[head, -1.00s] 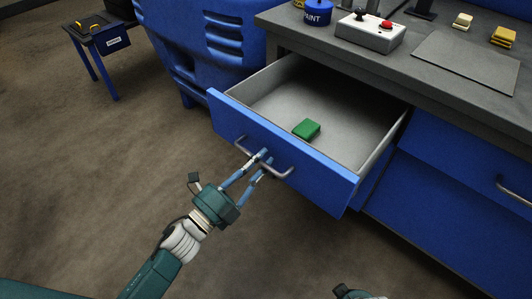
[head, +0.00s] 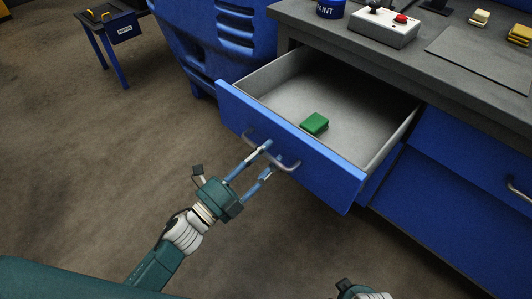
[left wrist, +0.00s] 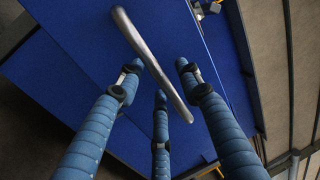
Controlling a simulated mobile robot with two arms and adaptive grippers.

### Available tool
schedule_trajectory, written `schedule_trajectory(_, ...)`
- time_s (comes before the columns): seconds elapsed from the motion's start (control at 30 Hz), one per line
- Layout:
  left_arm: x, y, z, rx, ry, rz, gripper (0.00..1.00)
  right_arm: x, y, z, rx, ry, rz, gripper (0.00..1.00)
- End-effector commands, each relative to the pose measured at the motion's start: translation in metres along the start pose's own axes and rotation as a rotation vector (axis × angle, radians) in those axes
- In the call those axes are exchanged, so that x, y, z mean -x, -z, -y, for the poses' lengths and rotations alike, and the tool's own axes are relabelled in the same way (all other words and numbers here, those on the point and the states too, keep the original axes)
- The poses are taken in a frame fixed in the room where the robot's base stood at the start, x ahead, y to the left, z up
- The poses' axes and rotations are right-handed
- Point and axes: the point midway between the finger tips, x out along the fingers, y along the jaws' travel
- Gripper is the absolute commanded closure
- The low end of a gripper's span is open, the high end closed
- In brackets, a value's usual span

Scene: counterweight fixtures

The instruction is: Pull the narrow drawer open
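The blue drawer (head: 285,145) under the grey worktop stands well open, its pale inside showing. It has a grey bar handle (head: 293,167) on its front. A green block (head: 314,124) lies inside it. My left gripper (head: 266,161) is at the handle with its fingers spread apart and holds nothing. In the left wrist view, the handle (left wrist: 150,60) crosses slantwise beyond and between the three open fingers (left wrist: 160,85). Whether any finger touches it, I cannot tell. Only a bit of my right arm shows at the bottom edge; its fingers are out of the picture.
The worktop (head: 440,95) holds a control box (head: 384,28) with a red button, a blue paint tin (head: 330,8), a flat grey plate (head: 487,58) and small blocks. A closed blue drawer (head: 450,150) is at the right.

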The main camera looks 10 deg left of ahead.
Motion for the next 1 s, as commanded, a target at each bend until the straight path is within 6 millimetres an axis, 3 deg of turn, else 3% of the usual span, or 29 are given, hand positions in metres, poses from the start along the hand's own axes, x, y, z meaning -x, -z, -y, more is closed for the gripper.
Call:
schedule_trajectory(0.5,0.098,0.0,-0.002,0.001,-0.005,0.002,0.64,-0.001,-0.001,0.0,0.001,0.0,0.001,0.6)
schedule_trajectory(0.7,0.114,0.0,-0.001,0.0,-0.002,0.0,0.64,-0.001,-0.001,0.0,0.001,0.0,0.001,0.6)
schedule_trajectory(1.0,0.115,0.0,0.0,0.0,-0.001,0.0,0.64,-0.001,-0.001,0.0,0.001,0.0,0.0,0.6)
